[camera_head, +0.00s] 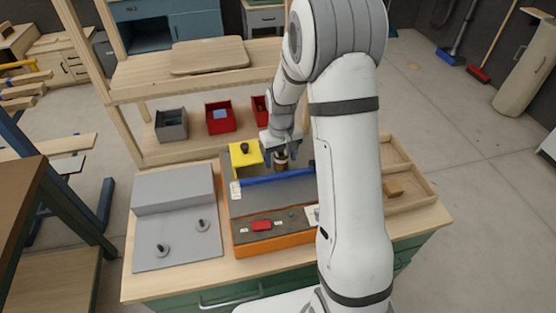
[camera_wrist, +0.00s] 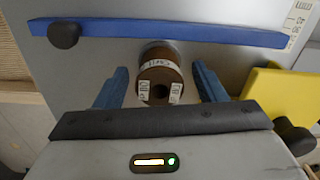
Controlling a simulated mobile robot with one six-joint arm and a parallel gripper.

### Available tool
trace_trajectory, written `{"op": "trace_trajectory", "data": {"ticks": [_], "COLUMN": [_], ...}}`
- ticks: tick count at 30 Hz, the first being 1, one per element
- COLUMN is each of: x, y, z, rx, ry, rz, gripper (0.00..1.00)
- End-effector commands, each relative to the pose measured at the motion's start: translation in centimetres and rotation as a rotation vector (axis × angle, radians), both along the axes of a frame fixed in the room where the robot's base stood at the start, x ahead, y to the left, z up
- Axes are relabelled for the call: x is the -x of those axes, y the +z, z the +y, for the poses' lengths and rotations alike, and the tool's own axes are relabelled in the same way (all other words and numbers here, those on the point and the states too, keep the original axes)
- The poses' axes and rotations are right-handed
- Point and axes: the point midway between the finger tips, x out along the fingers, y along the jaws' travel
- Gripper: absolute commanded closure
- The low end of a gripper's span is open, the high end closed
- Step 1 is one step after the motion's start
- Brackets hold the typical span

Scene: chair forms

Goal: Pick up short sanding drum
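The sanding drum, a brown cylinder with white labels (camera_wrist: 160,78), stands on the grey machine top (camera_wrist: 100,60) in the wrist view, with a dark hole in its end face. My gripper (camera_wrist: 161,71) is open, with one blue finger on each side of the drum and a visible gap on both sides. In the head view the drum (camera_head: 281,158) shows small and partly hidden below my gripper (camera_head: 282,154). Whether another drum of different length is present cannot be told.
A blue fence bar (camera_wrist: 170,32) with a dark knob lies just beyond the drum. A yellow block (camera_wrist: 275,95) with a black knob is close at right. The orange-based machine (camera_head: 270,245) sits on a wooden bench beside a grey stepped panel (camera_head: 165,245). Red bins (camera_head: 220,118) stand behind.

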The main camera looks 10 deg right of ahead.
Motion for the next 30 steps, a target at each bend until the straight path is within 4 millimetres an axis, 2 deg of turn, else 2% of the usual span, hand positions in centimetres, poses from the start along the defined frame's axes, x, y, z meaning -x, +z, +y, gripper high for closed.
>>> {"op": "trace_trajectory", "data": {"ticks": [2,17,25,30], "x": [0.0,0.0,0.0,-0.1], "y": [0.0,0.0,0.3,2.7], "z": [0.0,-0.1,-0.1,-0.1], "rx": [0.0,0.0,0.0,0.0], "ry": [0.0,-0.001,-0.002,-0.002], "rz": [0.0,0.0,-0.001,-0.006], "gripper": [0.43,0.84,0.84,0.84]}}
